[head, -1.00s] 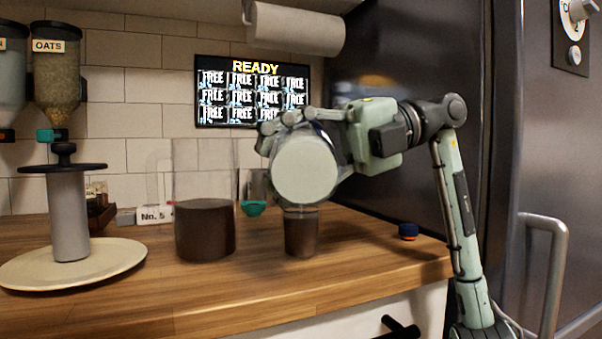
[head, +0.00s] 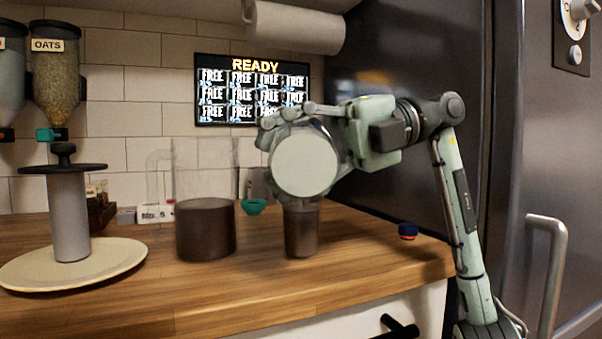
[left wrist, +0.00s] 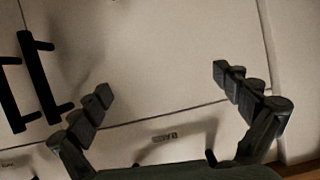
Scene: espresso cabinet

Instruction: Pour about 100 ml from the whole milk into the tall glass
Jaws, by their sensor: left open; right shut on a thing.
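The whole milk bottle (head: 305,165) is tipped in my right gripper (head: 292,118), its round pale base facing the head camera. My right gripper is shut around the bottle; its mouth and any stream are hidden. A glass (head: 300,238) with dark brown contents stands upright on the counter just below the bottle. It appears to be the tall glass; its rim is partly hidden by the bottle. My left gripper (left wrist: 165,92) is open and empty in the left wrist view, in front of pale cabinet fronts.
A large clear vessel (head: 205,228) with dark liquid stands left of the glass. A blue and red cap (head: 408,231) lies on the wooden counter (head: 250,293) at right. A round plate (head: 110,267) with a grey cylinder is at left. Black handles (left wrist: 42,75) show on the cabinet fronts.

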